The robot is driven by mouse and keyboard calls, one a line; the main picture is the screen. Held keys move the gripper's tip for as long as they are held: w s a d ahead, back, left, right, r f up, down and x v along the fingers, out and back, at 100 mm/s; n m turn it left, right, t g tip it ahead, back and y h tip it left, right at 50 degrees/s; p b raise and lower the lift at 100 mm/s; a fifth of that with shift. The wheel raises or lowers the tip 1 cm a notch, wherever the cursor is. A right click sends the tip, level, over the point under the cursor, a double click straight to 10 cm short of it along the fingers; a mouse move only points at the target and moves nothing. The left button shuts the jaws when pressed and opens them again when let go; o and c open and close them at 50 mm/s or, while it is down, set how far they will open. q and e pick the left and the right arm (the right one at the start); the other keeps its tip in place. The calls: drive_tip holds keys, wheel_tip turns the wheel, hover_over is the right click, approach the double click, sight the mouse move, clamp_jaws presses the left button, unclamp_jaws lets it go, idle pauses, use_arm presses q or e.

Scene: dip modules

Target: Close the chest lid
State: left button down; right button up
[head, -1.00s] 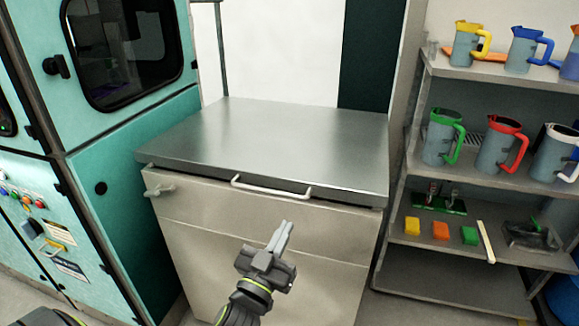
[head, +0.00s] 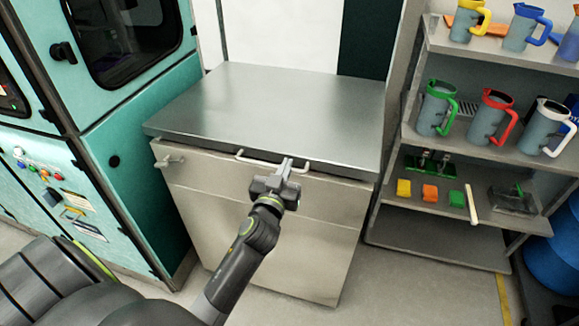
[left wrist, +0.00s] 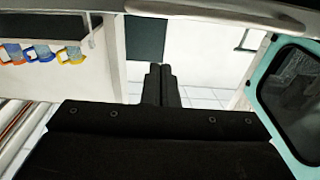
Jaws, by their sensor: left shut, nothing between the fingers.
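The chest (head: 215,205) is a pale metal cabinet with a flat steel lid (head: 290,105) on top. The lid lies down over the body, with a thin dark line under its front edge; I cannot tell whether it is fully seated. A pale bar handle (head: 243,157) runs along its front edge. My left gripper (head: 287,167) is shut and empty, pointing up at the handle's right half and covering part of it. I cannot tell whether it touches the handle. Its shut fingers also show in the left wrist view (left wrist: 160,85). My right gripper is not in view.
A teal machine (head: 135,120) stands close on the left. A latch (head: 169,161) sticks out of the chest's front left. A shelf rack (head: 425,215) with jugs and coloured blocks stands on the right. The floor (head: 400,285) in front right is clear.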

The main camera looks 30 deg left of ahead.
use_arm(q)
drive_tip(key=shift+w+a+f+b, duration=0.2)
drive_tip(key=shift+w+f+b, duration=0.05)
drive_tip(key=shift+w+f, duration=0.65)
drive_tip(key=shift+w+a+f+b, duration=0.15)
drive_tip(key=shift+w+f+b, duration=0.1)
drive_tip(key=shift+w+f, duration=0.6)
drive_tip(key=shift+s, duration=0.1)
